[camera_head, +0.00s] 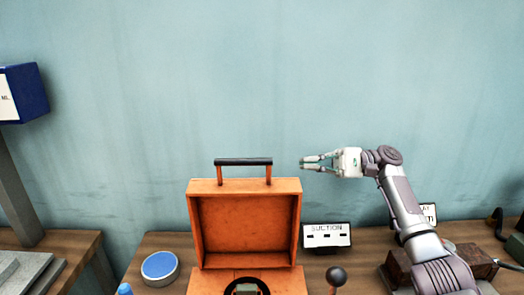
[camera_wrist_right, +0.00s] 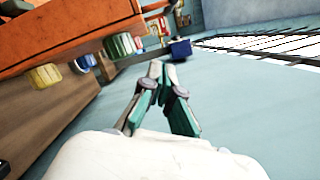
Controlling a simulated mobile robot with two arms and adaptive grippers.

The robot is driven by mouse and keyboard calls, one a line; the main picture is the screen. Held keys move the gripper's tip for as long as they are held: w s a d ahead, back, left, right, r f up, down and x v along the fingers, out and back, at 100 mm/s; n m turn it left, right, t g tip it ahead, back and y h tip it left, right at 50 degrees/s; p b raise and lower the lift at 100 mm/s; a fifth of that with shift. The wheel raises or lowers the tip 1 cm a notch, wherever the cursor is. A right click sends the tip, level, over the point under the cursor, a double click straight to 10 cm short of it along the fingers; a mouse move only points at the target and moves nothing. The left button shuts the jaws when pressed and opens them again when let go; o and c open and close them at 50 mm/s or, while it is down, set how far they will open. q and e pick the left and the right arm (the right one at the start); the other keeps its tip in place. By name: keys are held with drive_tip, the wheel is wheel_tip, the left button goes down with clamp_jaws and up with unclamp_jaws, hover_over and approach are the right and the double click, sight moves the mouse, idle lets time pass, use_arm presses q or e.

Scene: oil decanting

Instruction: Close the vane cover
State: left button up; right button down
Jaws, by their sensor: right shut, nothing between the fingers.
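The vane cover (camera_head: 245,187) is an orange, box-like lid with a black bar handle (camera_head: 243,161) on its top edge. It stands open and upright behind the orange housing (camera_head: 290,280), so its hollow inside faces me. A dark round part (camera_head: 246,287) shows in the housing, cut off by the bottom edge. My right gripper (camera_head: 303,164) is in the air to the right of the handle, level with it and apart from it, pointing left. Its fingers are shut and empty, and their tips meet in the right wrist view (camera_wrist_right: 162,68). My left gripper is out of view.
A SUCTION sign (camera_head: 327,235) and a black knob (camera_head: 336,276) are right of the cover. A blue-topped round container (camera_head: 160,267) is on its left. A blue box (camera_head: 25,92) is far left. The wall is behind; the air above the cover is clear.

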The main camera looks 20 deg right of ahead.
sight(272, 178)
drive_tip(key=a+p, duration=0.1)
drive_tip(key=a, duration=0.2)
drive_tip(key=a+r+p, duration=0.1)
drive_tip(key=a, duration=0.3)
drive_tip(key=a+r+p, duration=0.1)
drive_tip(key=a, duration=0.2)
drive_tip(key=shift+a, duration=0.2)
drive_tip(key=s, duration=0.1)
drive_tip(key=s+r+p, duration=0.1)
drive_tip(key=s, duration=0.1)
drive_tip(key=shift+s+a+r+p, duration=0.15)
drive_tip(key=shift+r+p, duration=0.2)
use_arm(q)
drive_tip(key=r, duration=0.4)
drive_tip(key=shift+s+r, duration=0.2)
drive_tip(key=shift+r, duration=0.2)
use_arm(e)
drive_tip(key=shift+a, duration=0.1)
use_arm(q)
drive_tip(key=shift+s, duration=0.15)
